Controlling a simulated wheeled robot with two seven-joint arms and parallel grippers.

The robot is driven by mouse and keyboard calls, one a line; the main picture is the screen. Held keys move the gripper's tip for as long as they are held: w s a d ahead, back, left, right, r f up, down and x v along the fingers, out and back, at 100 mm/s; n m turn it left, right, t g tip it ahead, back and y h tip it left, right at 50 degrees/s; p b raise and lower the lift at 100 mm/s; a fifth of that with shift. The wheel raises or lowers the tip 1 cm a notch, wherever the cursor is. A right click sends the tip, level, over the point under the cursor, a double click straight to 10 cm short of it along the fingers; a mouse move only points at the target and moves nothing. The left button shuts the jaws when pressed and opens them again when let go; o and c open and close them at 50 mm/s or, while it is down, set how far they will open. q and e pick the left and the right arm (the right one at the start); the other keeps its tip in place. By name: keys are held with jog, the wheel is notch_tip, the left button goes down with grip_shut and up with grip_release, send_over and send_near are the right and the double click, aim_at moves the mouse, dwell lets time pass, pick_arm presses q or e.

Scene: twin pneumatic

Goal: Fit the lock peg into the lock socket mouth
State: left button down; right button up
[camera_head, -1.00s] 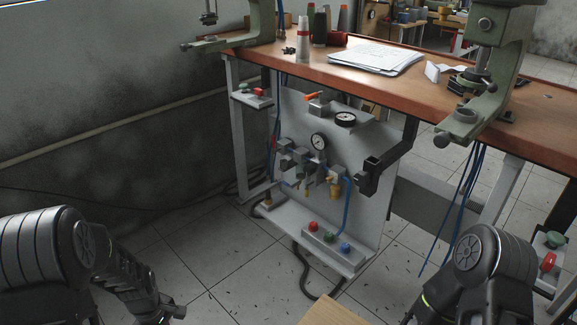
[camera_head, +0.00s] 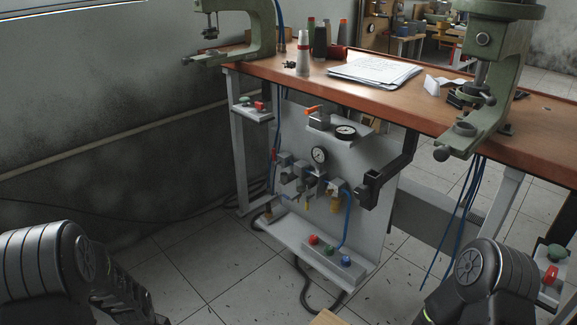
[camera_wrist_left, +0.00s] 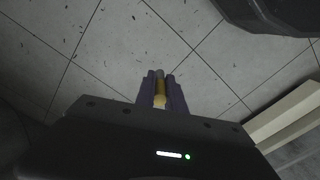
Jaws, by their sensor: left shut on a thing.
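In the left wrist view, my left gripper (camera_wrist_left: 161,88) is shut on a short cylindrical peg (camera_wrist_left: 160,88), brass-coloured with a grey tip, pointing away from the wrist over the floor. I take it for the lock peg. The pneumatic panel (camera_head: 363,153) stands under the bench, apart from my arms. An orange-handled valve (camera_head: 318,118) is at its top. I cannot make out which opening is the lock socket mouth. My right gripper is not visible; its arm is at lower right.
The brown bench (camera_head: 420,106) carries papers (camera_head: 374,71), spools and two green presses (camera_head: 478,118). A black bracket (camera_head: 369,190) juts from the panel's right side. Blue hoses (camera_head: 462,220) hang at right.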

pick_arm(q)
jog(key=w+d+r+m, duration=0.4)
jog(key=r+m, duration=0.1)
jog(key=r, duration=0.5)
jog(key=w+d+r+m, duration=0.4)
jog(key=r+m, duration=0.1)
jog(key=r, duration=0.5)
jog(key=w+d+r+m, duration=0.5)
jog(key=r, duration=0.5)
notch_tip(320, 180, up, 14)
jog(key=s+p, duration=0.2)
jog(key=p, duration=2.1)
jog(key=shift+s+a+p, duration=0.25)
jog(key=shift+a+p, duration=0.1)
jog(key=shift+f, duration=0.1)
